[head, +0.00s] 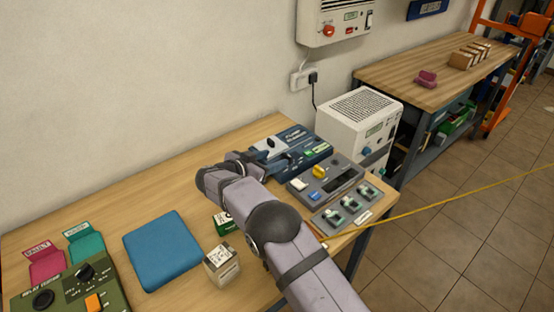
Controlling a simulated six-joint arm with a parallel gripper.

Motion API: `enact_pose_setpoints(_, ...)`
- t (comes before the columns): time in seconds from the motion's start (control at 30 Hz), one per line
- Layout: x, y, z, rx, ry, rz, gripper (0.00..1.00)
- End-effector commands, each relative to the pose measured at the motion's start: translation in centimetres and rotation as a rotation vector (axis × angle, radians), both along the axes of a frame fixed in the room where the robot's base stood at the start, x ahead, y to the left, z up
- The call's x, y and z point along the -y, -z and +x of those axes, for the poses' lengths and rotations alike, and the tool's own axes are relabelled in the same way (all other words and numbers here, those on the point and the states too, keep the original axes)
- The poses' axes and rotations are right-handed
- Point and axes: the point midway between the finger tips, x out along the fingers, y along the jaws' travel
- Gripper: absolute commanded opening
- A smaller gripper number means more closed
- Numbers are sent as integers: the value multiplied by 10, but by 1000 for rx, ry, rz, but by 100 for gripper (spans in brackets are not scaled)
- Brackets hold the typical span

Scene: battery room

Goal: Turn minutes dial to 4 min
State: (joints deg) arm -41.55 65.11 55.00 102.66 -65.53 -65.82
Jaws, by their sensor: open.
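A blue device (312,144) with a white printed label stands on the wooden bench against the wall. A small dark knob (270,142) shows at its left end. Its scale and setting are too small to read, and I cannot tell whether it is the minutes dial. My gripper (262,160) is at the left front of the blue device, small and dark in the picture. It is open, with nothing seen in it. My own arm hides part of the bench and the device's near left side. I cannot tell whether the fingers touch the device.
A grey panel (312,206) with switches and a yellow knob (319,171) lies right of my arm. A blue pad (162,250), a boxed item (221,265) and a green panel (60,284) with a black dial lie left. A white unit (352,125) stands behind right.

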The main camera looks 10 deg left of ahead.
Motion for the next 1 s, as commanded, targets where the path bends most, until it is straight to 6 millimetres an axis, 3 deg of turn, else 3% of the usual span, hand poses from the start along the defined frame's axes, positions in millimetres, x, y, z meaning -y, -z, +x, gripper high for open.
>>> enact_pose_setpoints(0.4,-5,-4,-9,-1,1,0,50)
enact_pose_setpoints(0.43,-5,-4,-9,-1,1,0,48)
enact_pose_setpoints(0.5,-5,-5,-8,0,0,0,31)
enact_pose_setpoints(0.57,-5,-9,-8,0,0,1,29)
enact_pose_setpoints(0.67,-5,-25,-8,4,1,4,29)
enact_pose_setpoints(0.77,-5,-56,-8,7,2,7,29)
enact_pose_setpoints(1.0,11,-47,55,-2,-207,40,29)
